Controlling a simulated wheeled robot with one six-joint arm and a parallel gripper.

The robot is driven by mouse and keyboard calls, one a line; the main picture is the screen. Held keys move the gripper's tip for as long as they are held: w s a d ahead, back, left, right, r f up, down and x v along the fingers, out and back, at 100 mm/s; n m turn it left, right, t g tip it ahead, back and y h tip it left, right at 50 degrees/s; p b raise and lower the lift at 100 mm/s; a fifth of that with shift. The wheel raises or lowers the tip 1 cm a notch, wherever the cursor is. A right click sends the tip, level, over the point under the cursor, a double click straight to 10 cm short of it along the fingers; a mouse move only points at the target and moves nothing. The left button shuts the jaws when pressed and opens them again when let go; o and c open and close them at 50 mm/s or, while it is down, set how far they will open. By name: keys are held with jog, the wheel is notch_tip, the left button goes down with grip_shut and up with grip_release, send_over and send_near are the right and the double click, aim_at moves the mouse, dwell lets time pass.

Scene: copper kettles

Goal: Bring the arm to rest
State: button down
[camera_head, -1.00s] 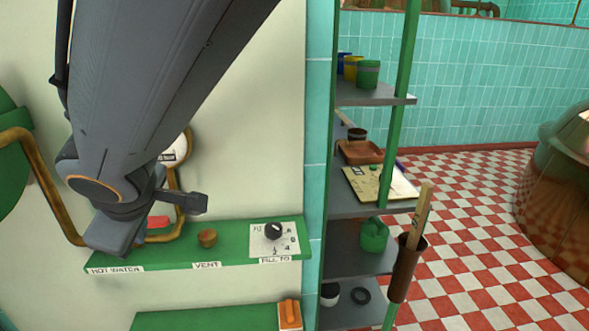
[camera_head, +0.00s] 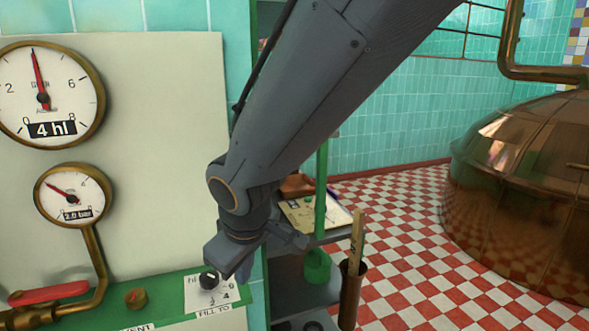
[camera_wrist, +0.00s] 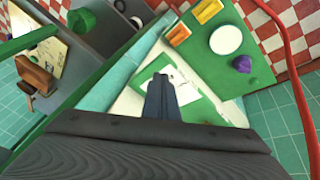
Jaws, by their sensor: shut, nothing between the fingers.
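My dark grey arm reaches down through the middle of the head camera view. My gripper (camera_head: 228,260) is at its lower end, in front of the control panel and close to the black fill-to dial (camera_head: 209,280). In the wrist view the gripper's fingers (camera_wrist: 160,82) are together with nothing between them. They point over the dial's white plate (camera_wrist: 150,80) and hide part of it. I cannot tell how far they are from it.
The green panel ledge (camera_head: 160,312) carries a red lever (camera_head: 48,294) and a brown knob (camera_head: 135,298). Gauges hang at left. A shelf with a clipboard (camera_head: 303,214) and a brown holder (camera_head: 350,290) stands close right of the arm. A copper kettle (camera_head: 520,190) stands farther right; checkered floor between is clear.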

jog(key=s+d+f+m+g, duration=0.1)
jog(key=d+m, duration=0.3)
jog(key=d, duration=0.6)
jog(key=s+d+f+m+g+h, duration=0.1)
jog(key=s+d+f+m, duration=0.1)
jog(key=d, duration=0.7)
jog(key=s+d+f+m+g, duration=0.1)
jog(key=d+f+m, duration=0.4)
jog(key=d, duration=0.5)
jog(key=shift+s+d+f+m+h, duration=0.25)
jog(key=shift+s+d+m+h, duration=0.05)
jog(key=shift+s+h, duration=0.1)
jog(key=shift+a, duration=0.1)
